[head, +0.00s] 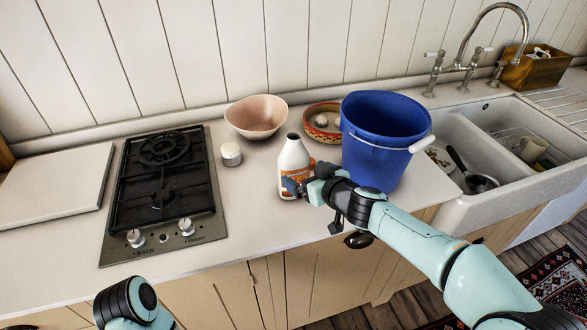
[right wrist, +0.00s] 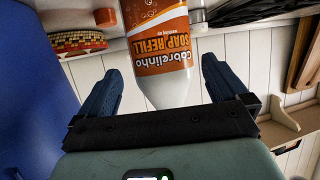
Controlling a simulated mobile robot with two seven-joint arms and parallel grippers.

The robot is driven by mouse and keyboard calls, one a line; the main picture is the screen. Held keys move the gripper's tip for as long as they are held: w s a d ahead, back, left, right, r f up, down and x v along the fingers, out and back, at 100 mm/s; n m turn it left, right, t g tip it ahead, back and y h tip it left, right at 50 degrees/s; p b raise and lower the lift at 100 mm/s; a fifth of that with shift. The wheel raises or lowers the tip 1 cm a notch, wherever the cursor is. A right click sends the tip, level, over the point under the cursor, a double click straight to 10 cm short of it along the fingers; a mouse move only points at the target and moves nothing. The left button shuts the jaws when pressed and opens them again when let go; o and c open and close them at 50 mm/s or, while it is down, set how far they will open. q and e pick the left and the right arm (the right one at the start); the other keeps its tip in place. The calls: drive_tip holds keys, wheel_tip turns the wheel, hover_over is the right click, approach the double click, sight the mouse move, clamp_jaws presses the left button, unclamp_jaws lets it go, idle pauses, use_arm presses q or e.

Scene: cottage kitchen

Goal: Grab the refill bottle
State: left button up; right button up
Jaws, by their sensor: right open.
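The refill bottle (head: 292,157) is white with an orange label and stands upright on the counter, left of the blue bucket. Its label reads "Soap Refill" in the right wrist view (right wrist: 162,45), where it appears upside down. My right gripper (head: 299,186) is at the bottle's front, low on its body, and hides part of it. In the right wrist view its two dark fingers (right wrist: 160,70) are spread, one on each side of the bottle, with visible gaps. My left gripper is out of view; only part of my left arm shows at the bottom left.
The blue bucket (head: 382,150) stands close on the right, behind my right forearm. A patterned bowl (head: 322,134) and a pink bowl (head: 256,128) stand behind the bottle. A small white jar (head: 231,154) and the gas hob (head: 165,235) are left. The sink (head: 470,205) is right.

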sight(300, 169)
drive_tip(key=shift+w+a+f, duration=0.25)
drive_tip(key=shift+w+a, duration=0.1)
drive_tip(key=shift+w, duration=0.2)
drive_tip(key=p+x, duration=0.1)
drive_tip(key=x, duration=0.1)
drive_tip(key=p+x, duration=0.1)
drive_tip(key=x, duration=0.1)
drive_tip(key=shift+w+a+r, duration=0.2)
drive_tip(key=shift+r, duration=0.2)
drive_tip(key=shift+w+a+f, duration=0.2)
drive_tip(key=shift+w+f, duration=0.05)
drive_tip(key=shift+w, duration=0.15)
drive_tip(key=shift+s, duration=0.1)
drive_tip(key=c, duration=1)
drive_tip(key=shift+r+p, duration=0.15)
drive_tip(key=shift+p, duration=0.15)
